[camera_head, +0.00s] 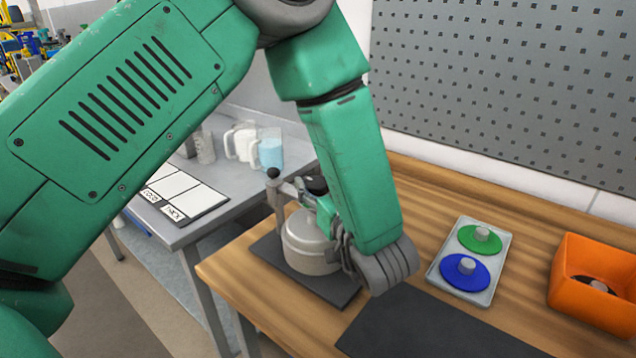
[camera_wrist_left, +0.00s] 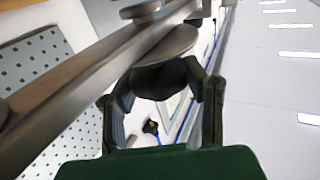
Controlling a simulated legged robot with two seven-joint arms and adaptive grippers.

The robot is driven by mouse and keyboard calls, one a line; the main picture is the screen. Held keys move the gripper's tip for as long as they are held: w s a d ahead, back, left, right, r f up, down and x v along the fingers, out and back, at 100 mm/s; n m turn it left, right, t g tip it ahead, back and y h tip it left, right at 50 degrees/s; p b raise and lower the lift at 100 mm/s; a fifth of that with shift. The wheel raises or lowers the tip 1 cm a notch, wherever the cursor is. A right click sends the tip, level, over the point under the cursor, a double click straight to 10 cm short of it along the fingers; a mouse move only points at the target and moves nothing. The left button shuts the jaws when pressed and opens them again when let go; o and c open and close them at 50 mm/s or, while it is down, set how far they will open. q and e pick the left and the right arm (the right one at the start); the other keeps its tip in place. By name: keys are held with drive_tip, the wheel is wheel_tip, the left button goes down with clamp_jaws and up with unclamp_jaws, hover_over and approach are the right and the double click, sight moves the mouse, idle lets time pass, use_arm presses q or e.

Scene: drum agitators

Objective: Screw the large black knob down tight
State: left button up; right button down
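The large black knob (camera_wrist_left: 160,80) sits under a round metal disc by the metal bar (camera_wrist_left: 80,75) in the left wrist view. My left gripper (camera_wrist_left: 162,85) has one finger on each side of it, and I see no clear gap between fingers and knob. In the head view my left gripper (camera_head: 346,246) is beside the grey metal drum (camera_head: 303,240) of the agitator, and my forearm and wrist hide part of the device. A black part (camera_head: 316,186) shows at the top of the clamp. My right gripper is in neither view.
The drum stands on a black base plate (camera_head: 270,249) on the wooden table. To the right are a grey tray (camera_head: 450,277) with green and blue discs and an orange bin (camera_head: 590,315). A dark mat (camera_head: 430,330) lies in front. A grey side table (camera_head: 235,185) holds jugs.

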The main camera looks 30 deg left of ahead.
use_arm(q)
drive_tip(key=shift+m+t, duration=0.3)
drive_tip(key=shift+t, duration=0.1)
